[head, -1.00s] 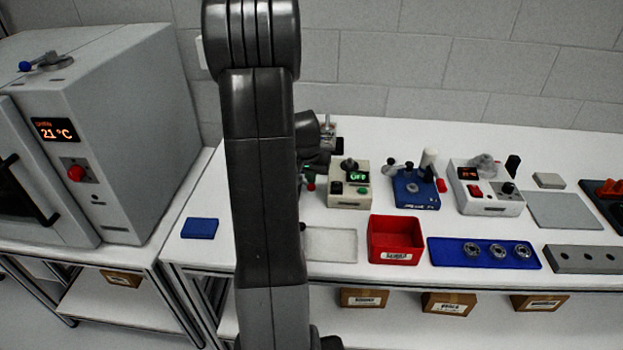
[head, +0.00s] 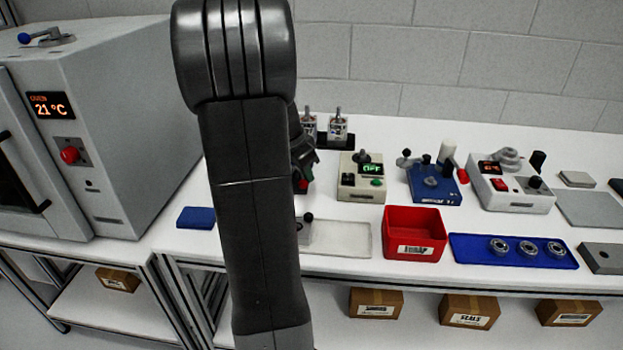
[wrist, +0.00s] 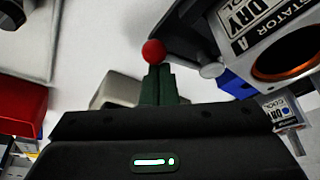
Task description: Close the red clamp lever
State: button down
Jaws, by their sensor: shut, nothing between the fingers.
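The red ball knob (wrist: 153,51) of the clamp lever shows in the wrist view, right at the tips of my gripper's (wrist: 157,72) dark green fingers. The fingers are shut together with nothing between them. Whether they touch the knob I cannot tell. A grey labelled stator (wrist: 255,45) with an orange ring lies to the right of the knob. In the head view a small red knob (head: 303,185) shows beside my arm, close to the partly hidden gripper. The lever's shaft and base are hidden behind my arm.
A beige box with a green display (head: 362,178), a blue fixture (head: 433,185) and a white device (head: 512,190) stand to the right. A red bin (head: 414,232) and a blue tray (head: 515,252) line the front edge. An oven (head: 110,120) stands left.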

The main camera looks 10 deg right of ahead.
jog(key=shift+a, duration=0.35)
jog(key=shift+a+b, duration=0.1)
jog(key=shift+b, duration=0.25)
jog(key=shift+w+d+r, duration=0.1)
jog(key=shift+d+r, duration=0.05)
jog(key=shift+d, duration=0.3)
jog(key=d, duration=0.2)
jog(key=w+d, duration=0.1)
jog(key=shift+r+p, duration=0.35)
jog(key=v, duration=0.9)
jog(key=shift+a+r, duration=0.3)
jog(key=shift+a, duration=0.05)
jog(key=shift+w, duration=0.1)
